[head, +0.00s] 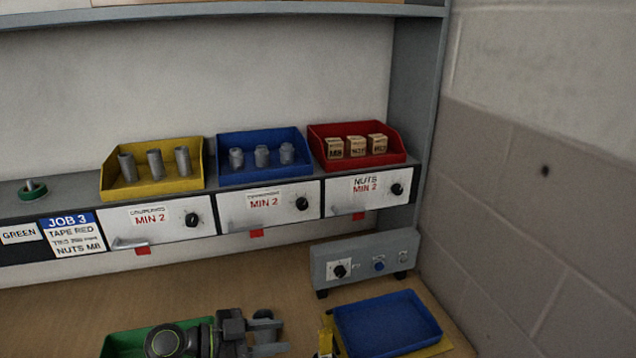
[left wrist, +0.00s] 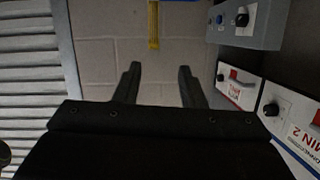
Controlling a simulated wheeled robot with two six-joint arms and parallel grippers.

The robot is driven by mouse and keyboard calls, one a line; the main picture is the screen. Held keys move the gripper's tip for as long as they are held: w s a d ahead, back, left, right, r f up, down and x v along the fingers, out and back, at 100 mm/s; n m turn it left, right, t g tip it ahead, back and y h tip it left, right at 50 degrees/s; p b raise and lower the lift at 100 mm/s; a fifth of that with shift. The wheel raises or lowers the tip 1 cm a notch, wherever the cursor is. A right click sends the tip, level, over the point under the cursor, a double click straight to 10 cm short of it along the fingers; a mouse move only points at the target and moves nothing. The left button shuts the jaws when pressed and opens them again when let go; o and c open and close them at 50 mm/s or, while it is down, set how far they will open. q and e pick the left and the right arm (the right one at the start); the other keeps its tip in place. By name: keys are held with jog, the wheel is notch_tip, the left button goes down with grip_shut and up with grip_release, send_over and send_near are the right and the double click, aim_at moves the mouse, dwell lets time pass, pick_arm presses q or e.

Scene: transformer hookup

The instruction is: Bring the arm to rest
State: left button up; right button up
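My left gripper (head: 268,333) is low in the head view, over the wooden bench between the green tray (head: 122,343) and the blue tray (head: 388,322). The left wrist view shows its two fingers (left wrist: 158,88) spread apart with nothing between them. It touches none of the bins. My right gripper is in neither view.
Yellow (head: 153,186), blue (head: 264,176) and red (head: 358,158) bins stand on the shelf above labelled drawers. A grey control box (head: 364,265) stands on the bench behind the blue tray. A block wall (head: 535,210) bounds the right side.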

pick_arm(q)
jog(key=a+r+n+t+y, duration=0.5)
jog(key=a+r+n+t, duration=0.3)
jog(key=a+r+t, duration=0.5)
jog(key=s+a+f+n+g+y, duration=0.3)
jog(key=s+a+f+n+y, duration=0.5)
jog(key=a+f+n+y, duration=0.55)
jog(key=s+d+f+m+g+h, duration=0.1)
jog(key=s+d+f+m+g, duration=0.2)
jog(key=s, duration=0.4)
jog(key=s+d+f+m+g+h, duration=0.1)
jog(key=s+f+g, duration=0.3)
jog(key=s+g, duration=0.15)
jog(key=s+d+f+m+g+h, duration=0.1)
jog(key=s+d+f+m+g, duration=0.15)
jog(key=s, duration=0.55)
notch_tip(320, 180, down, 27)
jog(key=a+g+b, duration=0.2)
jog(key=s+d+f+g+b, duration=0.1)
jog(key=s+f+b, duration=0.1)
jog(key=s+f, duration=1.3)
notch_tip(320, 180, down, 3)
jog(key=shift+d+f, duration=0.15)
jog(key=shift+d, duration=0.2)
